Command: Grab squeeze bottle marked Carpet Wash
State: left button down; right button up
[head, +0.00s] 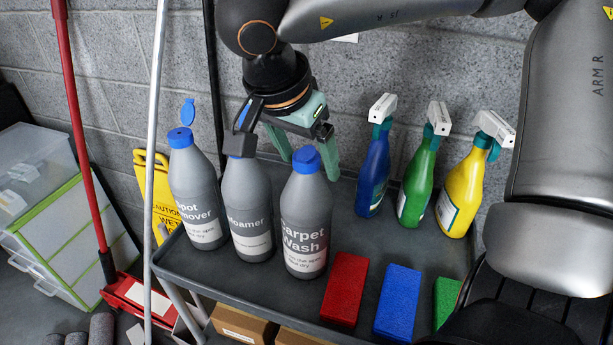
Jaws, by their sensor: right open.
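My right gripper (308,160), with green fingers, is open and points down just behind the Carpet Wash bottle's cap. I cannot tell whether a finger touches the bottle. No left gripper shows.
The foamer bottle (248,205) stands close on the left, then the Spot Remover bottle (195,185). Blue (372,175), green (416,180) and yellow (462,190) spray bottles stand right. Red (345,288), blue (397,300) and green (446,298) pads lie in front.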

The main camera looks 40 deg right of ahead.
grip_shut()
dwell(0.5)
jog(key=shift+r, duration=0.1)
